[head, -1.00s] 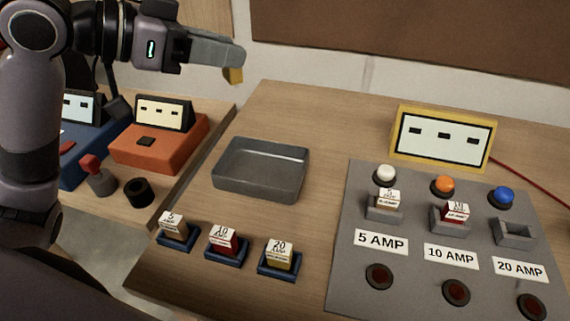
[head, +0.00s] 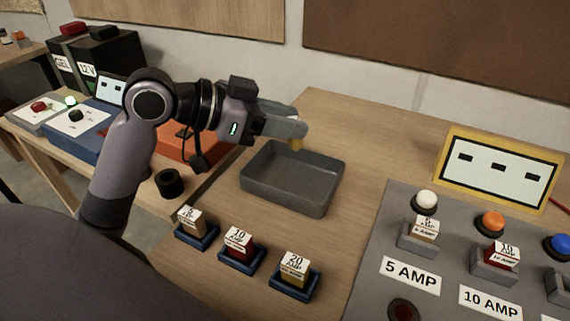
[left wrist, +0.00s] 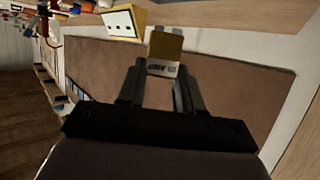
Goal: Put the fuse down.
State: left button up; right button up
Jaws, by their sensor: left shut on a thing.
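My left gripper (head: 300,130) is shut on a fuse. The fuse (head: 296,145) shows as a small yellow end below the fingertips in the head view. In the left wrist view the fuse (left wrist: 164,50) is a yellow and white block with dark print between the fingers. In the head view the gripper is above the back edge of an empty grey tray (head: 262,190), and the fuse appears to hang clear of it. My right gripper is not in view.
Blue holders with 5, 10 and 20 AMP fuses (head: 294,268) stand in front of the tray. A grey panel (head: 375,270) to the right has fuses in its 5 and 10 AMP sockets. A yellow-framed display (head: 497,170) stands behind it. An orange box (head: 178,143) is at left.

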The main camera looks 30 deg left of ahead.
pick_arm(q)
notch_tip(320, 180, down, 8)
jog(key=shift+f+b, duration=0.1)
jog(key=shift+b, duration=0.55)
jog(key=shift+f, duration=0.15)
jog(key=o, duration=1)
jog(key=shift+r, duration=0.2)
jog(key=shift+s+a+r, duration=0.1)
jog(key=shift+a, duration=0.05)
jog(key=v, duration=1.1)
jog(key=shift+s+r+b, duration=0.2)
jog(key=shift+r+b, duration=0.05)
jog(key=shift+b, duration=0.05)
